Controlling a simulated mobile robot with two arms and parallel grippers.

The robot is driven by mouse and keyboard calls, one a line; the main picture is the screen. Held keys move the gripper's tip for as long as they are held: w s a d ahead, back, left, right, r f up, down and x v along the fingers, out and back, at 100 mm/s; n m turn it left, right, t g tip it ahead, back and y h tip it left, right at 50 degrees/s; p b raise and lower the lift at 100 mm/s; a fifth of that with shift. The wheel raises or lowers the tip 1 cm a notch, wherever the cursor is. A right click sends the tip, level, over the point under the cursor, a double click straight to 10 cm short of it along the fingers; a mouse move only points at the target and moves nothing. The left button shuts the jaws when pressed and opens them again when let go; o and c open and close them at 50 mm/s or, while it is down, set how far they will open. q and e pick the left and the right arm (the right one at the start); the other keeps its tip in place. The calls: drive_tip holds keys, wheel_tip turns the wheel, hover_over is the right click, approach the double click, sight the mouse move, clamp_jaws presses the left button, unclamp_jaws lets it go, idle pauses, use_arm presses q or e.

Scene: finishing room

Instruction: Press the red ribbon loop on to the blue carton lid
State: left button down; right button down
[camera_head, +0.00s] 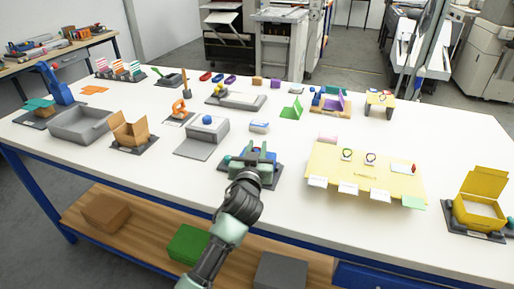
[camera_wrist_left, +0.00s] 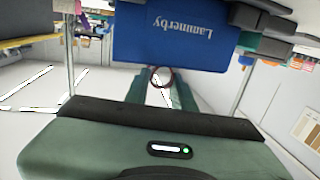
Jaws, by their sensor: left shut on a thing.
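The blue carton lid (camera_wrist_left: 185,35), with "Lammerby" lettering that reads upside down, fills the upper middle of the left wrist view. The dark red ribbon loop (camera_wrist_left: 161,77) is a small ring between my left fingertips, at the lid's lower edge. My left gripper (camera_wrist_left: 160,84) is shut on the loop. I cannot tell whether the loop touches the lid. In the head view my left gripper (camera_head: 254,157) is over a dark mat (camera_head: 266,180) near the table's front edge and hides most of the carton and the loop. My right gripper is in neither view.
A yellow board (camera_head: 395,186) with white cards lies to the right, and an open yellow box (camera_head: 482,207) beyond it. A grey box with a blue ball (camera_head: 207,120), an open brown carton (camera_head: 130,130) and a grey tray (camera_head: 80,127) stand left. Bare white table lies between.

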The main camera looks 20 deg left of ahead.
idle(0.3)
use_arm(q)
drive_tip(key=c, duration=1.1)
unclamp_jaws()
drive_tip(key=shift+r, duration=0.1)
drive_tip(key=o, duration=0.3)
drive_tip(key=shift+o, duration=0.2)
drive_tip(key=shift+r, duration=0.2)
drive_tip(key=shift+r+p, duration=0.85)
drive_tip(key=shift+p, duration=0.15)
drive_tip(key=shift+r+p, duration=2.6)
drive_tip(key=shift+r, duration=0.4)
